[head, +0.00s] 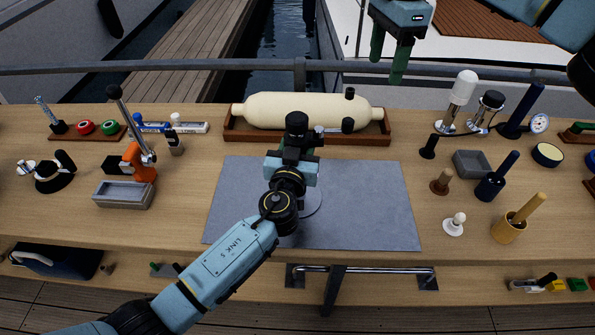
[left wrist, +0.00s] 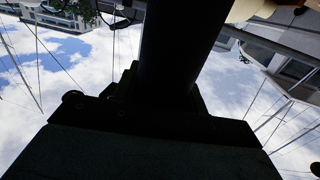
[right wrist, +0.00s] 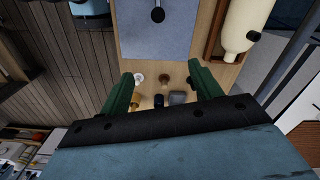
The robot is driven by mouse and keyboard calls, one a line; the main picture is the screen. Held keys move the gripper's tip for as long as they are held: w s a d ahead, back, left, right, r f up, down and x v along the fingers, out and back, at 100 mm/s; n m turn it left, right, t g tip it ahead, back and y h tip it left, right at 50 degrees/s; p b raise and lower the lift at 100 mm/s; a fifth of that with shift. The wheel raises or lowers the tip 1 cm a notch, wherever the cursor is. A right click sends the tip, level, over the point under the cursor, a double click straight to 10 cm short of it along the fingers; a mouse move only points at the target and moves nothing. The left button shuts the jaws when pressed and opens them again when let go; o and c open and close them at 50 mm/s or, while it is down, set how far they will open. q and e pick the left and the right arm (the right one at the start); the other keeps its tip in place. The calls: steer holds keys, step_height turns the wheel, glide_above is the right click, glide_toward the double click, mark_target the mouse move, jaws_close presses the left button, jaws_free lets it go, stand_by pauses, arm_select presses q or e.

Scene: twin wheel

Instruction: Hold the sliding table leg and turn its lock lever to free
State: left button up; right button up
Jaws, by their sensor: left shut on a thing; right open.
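In the left wrist view a thick dark post (left wrist: 180,50) stands between the jaws. My right gripper (head: 388,62) is open and empty, high beyond the bench, with green fingers apart in the right wrist view (right wrist: 160,90).
A cream cylinder (head: 305,110) lies in a wooden cradle behind the grey mat (head: 375,205). Several pots, pegs and tools stand on the right, including a blue pot (head: 489,187). An orange clamp (head: 138,162) and grey tray (head: 123,195) stand left. The mat's right part is clear.

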arm_select(q)
steer(key=shift+s+f, duration=0.1)
steer(key=shift+f, duration=0.15)
steer(key=o, duration=0.9)
steer(key=shift+c, duration=0.2)
steer(key=o, duration=0.3)
steer(key=shift+r, duration=0.15)
arm_select(e)
step_height(320, 180, up, 2)
steer(key=shift+r, duration=0.1)
arm_select(q)
steer(key=s, duration=0.4)
steer(key=s+a, duration=0.1)
steer(key=s, duration=0.6)
steer(key=shift+s+a, duration=0.4)
